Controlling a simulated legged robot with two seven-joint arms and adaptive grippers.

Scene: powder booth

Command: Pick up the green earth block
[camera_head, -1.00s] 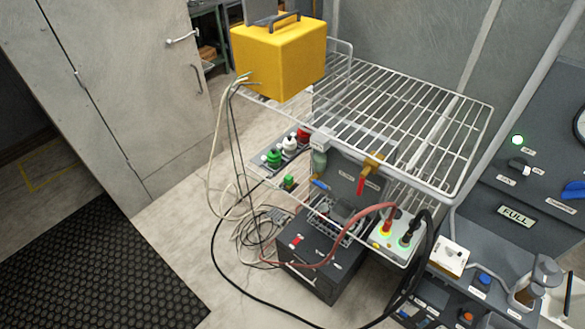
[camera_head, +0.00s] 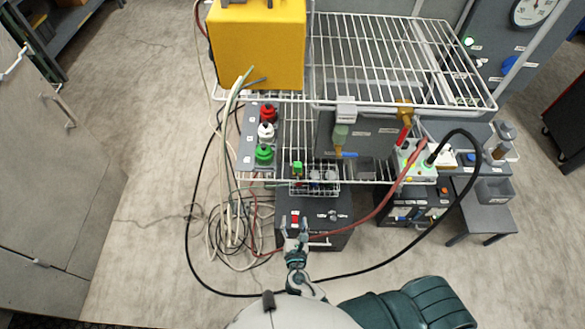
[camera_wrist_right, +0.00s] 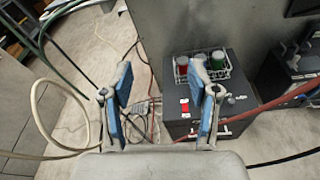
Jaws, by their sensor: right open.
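A small green block (camera_head: 297,167), which looks like the earth block, is at the lower wire shelf, just above a small wire basket (camera_head: 315,193) in the head view. Whether it rests on the shelf or in the basket I cannot tell. My right gripper (camera_head: 294,226) is open and empty, below the block in the picture, in front of the dark box. In the right wrist view the open fingers (camera_wrist_right: 163,98) have nothing between them. Beyond them, the basket holds a green-topped piece (camera_wrist_right: 217,60); I cannot tell if this is the block. My left gripper is out of view.
Red, white and green knobs (camera_head: 264,153) stand on a panel left of the block. The upper wire rack (camera_head: 385,60) carries a yellow box (camera_head: 257,45). Loose pale cables (camera_head: 232,215) hang at the left; a red cable (camera_head: 375,205) crosses near the dark box (camera_head: 335,240).

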